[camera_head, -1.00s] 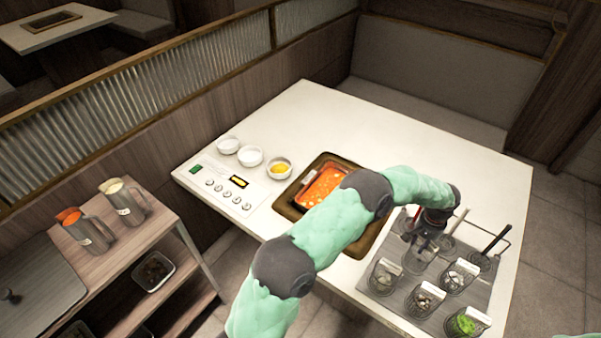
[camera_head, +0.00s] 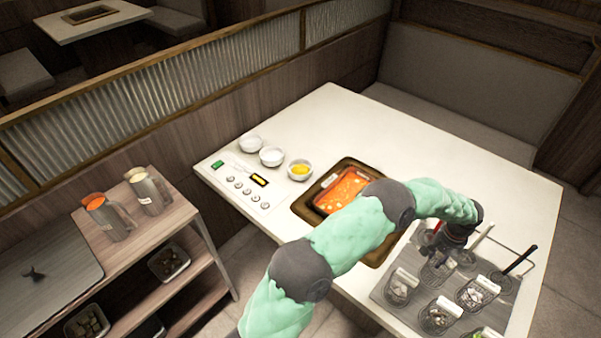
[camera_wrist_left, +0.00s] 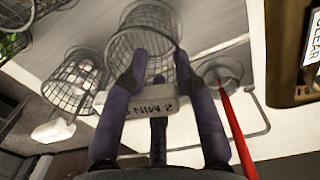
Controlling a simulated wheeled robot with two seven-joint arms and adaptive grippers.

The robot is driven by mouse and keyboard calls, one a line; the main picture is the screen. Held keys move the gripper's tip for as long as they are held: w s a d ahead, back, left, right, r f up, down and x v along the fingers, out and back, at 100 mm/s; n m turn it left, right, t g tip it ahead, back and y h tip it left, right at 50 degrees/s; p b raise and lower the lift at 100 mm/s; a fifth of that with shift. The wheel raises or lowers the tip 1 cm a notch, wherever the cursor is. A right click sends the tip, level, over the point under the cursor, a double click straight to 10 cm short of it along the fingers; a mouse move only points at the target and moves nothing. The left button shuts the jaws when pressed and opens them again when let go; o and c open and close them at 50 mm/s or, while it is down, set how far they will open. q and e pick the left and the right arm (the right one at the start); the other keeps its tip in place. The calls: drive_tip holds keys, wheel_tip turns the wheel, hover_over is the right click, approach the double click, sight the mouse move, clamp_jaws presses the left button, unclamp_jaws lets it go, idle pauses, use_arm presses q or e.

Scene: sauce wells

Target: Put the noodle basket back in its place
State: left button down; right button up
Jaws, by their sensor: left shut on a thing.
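My left gripper (camera_head: 452,246) reaches over the grey rack plate (camera_head: 383,293) on the white table. In the left wrist view its two purple fingers (camera_wrist_left: 158,75) are shut on the wire noodle basket (camera_wrist_left: 145,42), whose white tag reads "2 MIN". In the head view the basket (camera_head: 437,272) shows just below the gripper, partly hidden by it. It is at the plate's far row; I cannot tell whether it is seated or just above. My right gripper is not in view.
Several filled wire baskets, such as this one (camera_head: 399,290), stand close by on the plate. A red-handled tool (camera_wrist_left: 238,130) and a black-handled tool (camera_head: 521,260) are beside it. The red soup pot (camera_head: 341,190) is left. The table's back is clear.

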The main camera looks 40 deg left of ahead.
use_arm(q)
drive_tip(key=shift+c, duration=0.5)
unclamp_jaws()
drive_tip(key=shift+f, duration=0.1)
idle(0.5)
drive_tip(key=shift+r+p, duration=2.85)
drive_tip(key=shift+r, duration=2.75)
drive_tip(key=shift+f, duration=0.15)
